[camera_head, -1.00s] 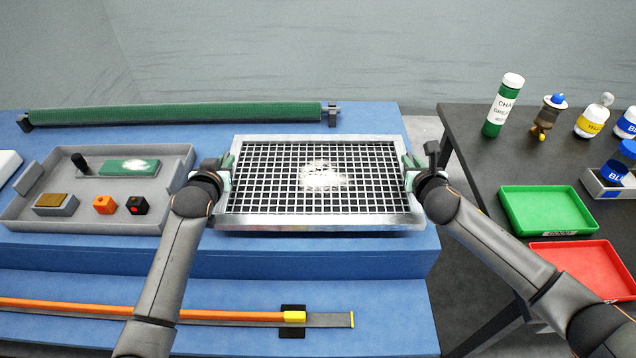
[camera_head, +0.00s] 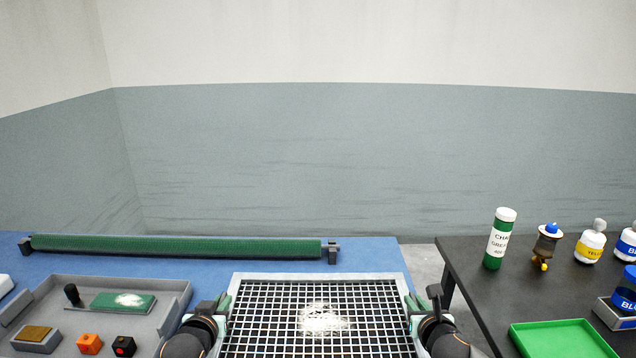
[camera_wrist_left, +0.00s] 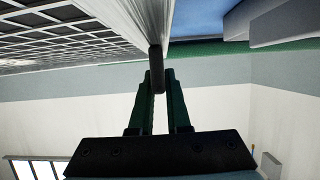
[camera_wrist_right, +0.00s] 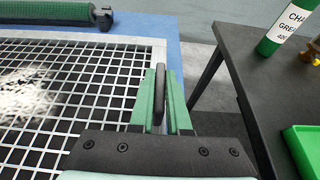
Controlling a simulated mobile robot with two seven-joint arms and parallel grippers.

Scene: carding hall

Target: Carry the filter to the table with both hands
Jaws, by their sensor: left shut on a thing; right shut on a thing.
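The filter is a metal-framed grid panel (camera_head: 270,318) with a patch of white fluff in its middle, at the bottom centre of the head view. My left gripper (camera_head: 222,308) is at its left side and my right gripper (camera_head: 411,305) at its right side. In the left wrist view the jaws (camera_wrist_left: 158,85) are shut on a dark handle at the frame's edge. In the right wrist view the jaws (camera_wrist_right: 160,95) are shut on a matching handle. The filter's near edge is cut off by the picture. The dark table (camera_head: 465,290) is at the right.
A green roller (camera_head: 180,247) lies across the back of the blue bench (camera_head: 60,260). A grey tray (camera_head: 185,290) with small blocks is at the left. The dark table holds a green canister (camera_head: 497,240), several bottles and a green tray (camera_head: 562,342). A floor gap separates bench and table.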

